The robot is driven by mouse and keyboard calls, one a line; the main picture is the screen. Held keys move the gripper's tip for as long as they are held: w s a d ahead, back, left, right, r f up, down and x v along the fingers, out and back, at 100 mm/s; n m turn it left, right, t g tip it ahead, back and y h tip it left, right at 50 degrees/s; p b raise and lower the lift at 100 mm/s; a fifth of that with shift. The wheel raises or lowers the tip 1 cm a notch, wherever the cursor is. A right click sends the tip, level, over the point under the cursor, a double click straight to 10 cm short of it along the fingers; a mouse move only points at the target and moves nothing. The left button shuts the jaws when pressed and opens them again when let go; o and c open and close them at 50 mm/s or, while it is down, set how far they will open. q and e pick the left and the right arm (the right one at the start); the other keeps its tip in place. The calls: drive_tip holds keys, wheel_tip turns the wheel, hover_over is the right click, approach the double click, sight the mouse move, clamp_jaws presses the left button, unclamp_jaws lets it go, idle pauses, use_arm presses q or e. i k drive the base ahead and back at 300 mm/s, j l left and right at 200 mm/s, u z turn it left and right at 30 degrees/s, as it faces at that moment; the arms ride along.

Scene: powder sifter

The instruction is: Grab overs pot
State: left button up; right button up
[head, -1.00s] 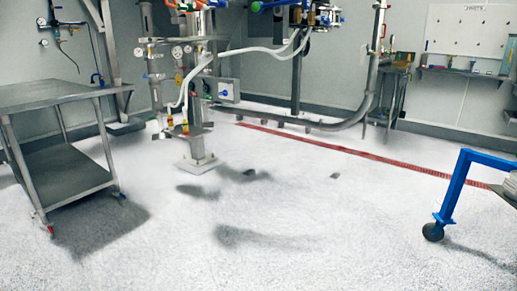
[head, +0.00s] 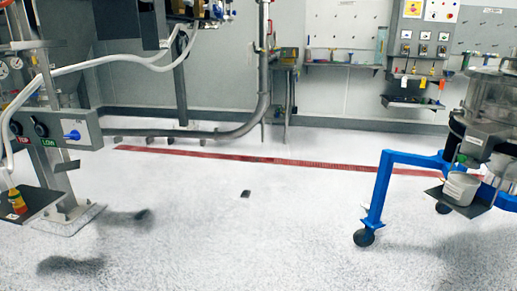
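A small pale grey pot (head: 460,187), which looks like the overs pot, sits on a dark tray (head: 447,202) at the right of the head view. The tray is on the side of the sifter (head: 495,105), a metal machine on a blue wheeled frame (head: 382,190). The sifter is cut off by the right picture edge. Neither of my grippers is in view, and nothing is seen touching the pot.
A metal stand (head: 60,185) with hoses and a control box (head: 50,135) is at the left. A red floor strip (head: 250,159) runs along the back. Wall shelves (head: 345,66) are behind. The floor in the middle is clear except for a small dark object (head: 245,194).

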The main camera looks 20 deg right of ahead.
sight(460, 188)
drive_tip(key=i+l+z, duration=0.1)
drive_tip(key=i+z, duration=0.2)
drive_tip(key=z, duration=0.2)
drive_tip(key=i+z, duration=0.3)
drive_tip(key=z, duration=0.15)
drive_tip(key=i+j+z, duration=0.15)
drive_tip(key=i+z, duration=0.15)
drive_tip(key=z, duration=0.2)
